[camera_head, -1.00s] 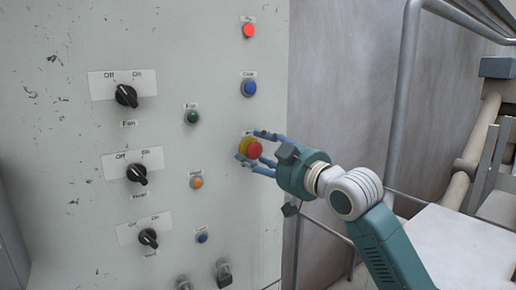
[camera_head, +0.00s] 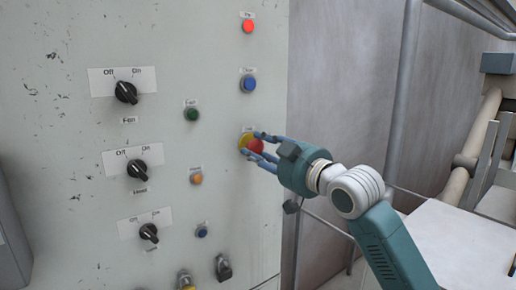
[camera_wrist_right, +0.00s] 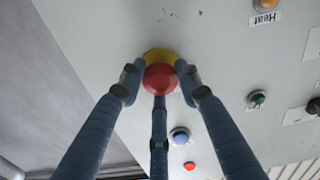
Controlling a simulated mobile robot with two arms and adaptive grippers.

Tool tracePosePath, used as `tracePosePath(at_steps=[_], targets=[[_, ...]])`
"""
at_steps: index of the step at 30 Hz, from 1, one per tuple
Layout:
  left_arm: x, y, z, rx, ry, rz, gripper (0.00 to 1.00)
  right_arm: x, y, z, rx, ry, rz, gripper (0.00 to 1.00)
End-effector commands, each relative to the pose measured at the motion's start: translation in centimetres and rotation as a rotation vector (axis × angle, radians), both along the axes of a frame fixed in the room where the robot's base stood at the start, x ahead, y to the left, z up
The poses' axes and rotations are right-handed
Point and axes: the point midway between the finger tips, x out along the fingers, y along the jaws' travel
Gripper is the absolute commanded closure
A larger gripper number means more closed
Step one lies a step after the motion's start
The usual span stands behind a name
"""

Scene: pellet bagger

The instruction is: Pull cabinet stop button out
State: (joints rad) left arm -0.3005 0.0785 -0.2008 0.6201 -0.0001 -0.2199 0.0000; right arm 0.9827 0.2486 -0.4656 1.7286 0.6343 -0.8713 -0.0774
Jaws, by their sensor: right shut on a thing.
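The stop button is a red mushroom head (camera_head: 256,146) on a yellow base (camera_head: 245,140), on the right part of the cabinet's front panel (camera_head: 60,200). My right gripper (camera_head: 261,146) reaches in from the right with its blue fingers shut around the red head. In the right wrist view the red head (camera_wrist_right: 160,78) sits between the fingertips (camera_wrist_right: 158,80), with the yellow base (camera_wrist_right: 160,54) showing behind it. A third finger lies along the head's other side. My left gripper is not in view.
A red light (camera_head: 248,26) and a blue button (camera_head: 248,84) are above the stop button. Green (camera_head: 192,114) and orange (camera_head: 196,178) buttons and black rotary switches (camera_head: 127,92) are to its left. A metal post (camera_head: 403,90) stands right of the cabinet.

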Motion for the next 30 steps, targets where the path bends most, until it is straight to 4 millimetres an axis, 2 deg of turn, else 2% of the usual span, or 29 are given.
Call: tracePosePath(at_steps=[1,2,4,5,13,17,20,30], targets=[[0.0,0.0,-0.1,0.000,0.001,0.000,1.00,-0.1,0.1,-0.2,-0.001,0.003,0.002,1.00],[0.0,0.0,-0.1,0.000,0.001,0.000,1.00,-0.1,0.1,-0.2,-0.001,0.003,0.002,0.65],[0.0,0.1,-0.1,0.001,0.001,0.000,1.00,-0.1,0.1,-0.2,-0.002,0.004,0.002,0.51],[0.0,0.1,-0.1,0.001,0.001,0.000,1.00,-0.1,0.1,-0.2,-0.002,0.004,0.002,0.47],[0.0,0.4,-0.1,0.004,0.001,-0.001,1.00,-0.1,0.0,-0.2,-0.001,0.003,0.002,0.47],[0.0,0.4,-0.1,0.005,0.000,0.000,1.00,-0.7,-0.5,-0.1,-0.001,0.002,0.002,0.47],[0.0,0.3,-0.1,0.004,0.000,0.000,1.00,-1.9,-1.4,-0.2,-0.001,0.002,0.001,0.47],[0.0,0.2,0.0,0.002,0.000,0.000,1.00,-7.6,-5.6,-0.2,-0.003,0.001,-0.001,0.47]])
